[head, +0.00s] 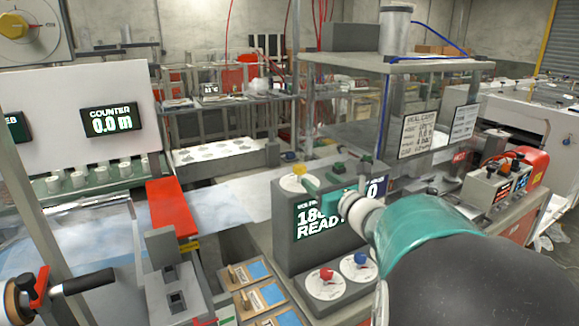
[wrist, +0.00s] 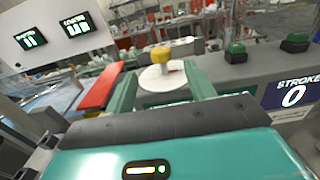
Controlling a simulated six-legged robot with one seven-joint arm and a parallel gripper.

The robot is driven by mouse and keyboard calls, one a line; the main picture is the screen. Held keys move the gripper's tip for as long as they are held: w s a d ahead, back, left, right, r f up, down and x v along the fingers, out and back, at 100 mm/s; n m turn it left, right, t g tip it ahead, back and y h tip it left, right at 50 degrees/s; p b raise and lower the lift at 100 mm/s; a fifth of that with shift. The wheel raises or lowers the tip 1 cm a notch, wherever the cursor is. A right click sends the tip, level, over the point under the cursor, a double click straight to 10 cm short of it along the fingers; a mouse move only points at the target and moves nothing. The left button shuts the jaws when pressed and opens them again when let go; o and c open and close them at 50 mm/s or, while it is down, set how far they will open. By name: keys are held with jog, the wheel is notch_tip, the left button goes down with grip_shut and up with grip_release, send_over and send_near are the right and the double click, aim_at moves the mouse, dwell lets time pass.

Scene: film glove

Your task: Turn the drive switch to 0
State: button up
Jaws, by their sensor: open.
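A yellow knob (head: 299,169) stands on a round white dial (head: 291,184) on top of the grey control box (head: 290,240). Its markings are too small to read, so I cannot tell its setting or confirm that it is the drive switch. My gripper (head: 325,178) is open, just right of the knob in the head view. In the wrist view the knob (wrist: 160,56) shows beyond and between my two green fingertips (wrist: 160,72). I see no contact with it. My gripper hides part of the box's display.
Green buttons (wrist: 236,52) stand on the box top beside the dial. A red knob (head: 327,274) and a blue knob (head: 361,259) are on the box's lower front. A red bar (head: 172,208) lies to the left. The counter display (head: 110,119) reads 0.0 m.

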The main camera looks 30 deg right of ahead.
aim_at(300, 166)
jog(key=w, duration=1)
jog(key=shift+w+d, duration=0.15)
jog(key=shift+d, duration=0.15)
jog(key=c, duration=1)
